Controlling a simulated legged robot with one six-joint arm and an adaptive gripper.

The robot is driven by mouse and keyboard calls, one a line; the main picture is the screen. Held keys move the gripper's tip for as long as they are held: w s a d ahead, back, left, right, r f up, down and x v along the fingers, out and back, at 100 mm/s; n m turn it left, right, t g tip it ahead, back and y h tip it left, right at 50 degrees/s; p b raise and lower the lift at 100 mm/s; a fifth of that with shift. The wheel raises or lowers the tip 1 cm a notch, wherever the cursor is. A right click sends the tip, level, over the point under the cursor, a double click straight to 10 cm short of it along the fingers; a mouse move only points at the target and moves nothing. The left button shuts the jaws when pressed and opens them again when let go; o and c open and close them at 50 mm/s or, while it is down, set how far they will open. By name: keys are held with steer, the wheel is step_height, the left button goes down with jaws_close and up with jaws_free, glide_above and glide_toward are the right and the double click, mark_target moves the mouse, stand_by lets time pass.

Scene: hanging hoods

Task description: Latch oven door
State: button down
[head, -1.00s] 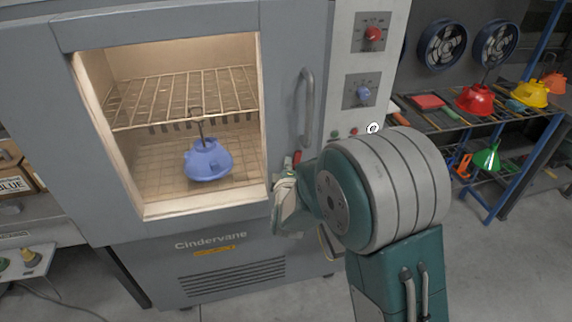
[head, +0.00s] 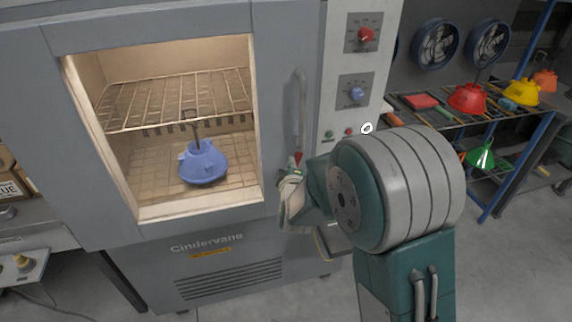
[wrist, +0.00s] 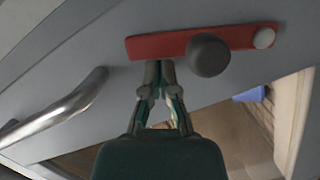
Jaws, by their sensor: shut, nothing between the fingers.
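The grey oven door (head: 160,228) appears closed, with a blue hood (head: 204,163) showing through its window. Its bar handle (head: 300,112) runs up the right side and shows at left in the wrist view (wrist: 60,112). Below the handle is the red latch (head: 298,158), mostly hidden by my arm. In the wrist view the red latch bar (wrist: 165,46) lies nearly level, with a dark round knob (wrist: 209,55) and a pale pivot at its right end. My gripper (wrist: 158,66) is shut and empty, its tips at the bar's lower edge, left of the knob. I cannot tell whether they touch.
The control panel (head: 352,60) with red and blue dials stands right of the door. A shelf (head: 440,115) with coloured hoods is farther right. A bench edge (head: 30,215) is at left. Grey floor (head: 490,270) is clear at lower right.

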mark_target(306, 161)
steer(key=shift+w+d+f+m+g+y, duration=0.15)
steer(key=shift+w+d+m, duration=0.05)
steer(key=shift+d+m, duration=0.4)
steer(key=shift+w+d+f+m+g+y, duration=0.1)
steer(key=shift+w+d+m+g+y, duration=0.05)
steer(key=shift+d+m, duration=0.45)
steer(key=m, duration=0.1)
steer(key=d+f+m, duration=0.1)
steer(key=d+m, duration=0.1)
steer(key=shift+w+d+f+g+y, duration=0.2)
steer(key=shift+w+g+y, duration=0.15)
steer(key=shift+g+y, duration=0.05)
steer(key=shift+w+d+f+m+g+y, duration=0.2)
steer(key=shift+d+f+m+y, duration=0.1)
steer(key=shift+d+f+m, duration=0.5)
steer(key=shift+w+d+f+m+g+y, duration=0.15)
steer(key=shift+d+f+m+y, duration=0.25)
steer(key=shift+f+m, duration=0.6)
steer(key=shift+d, duration=0.1)
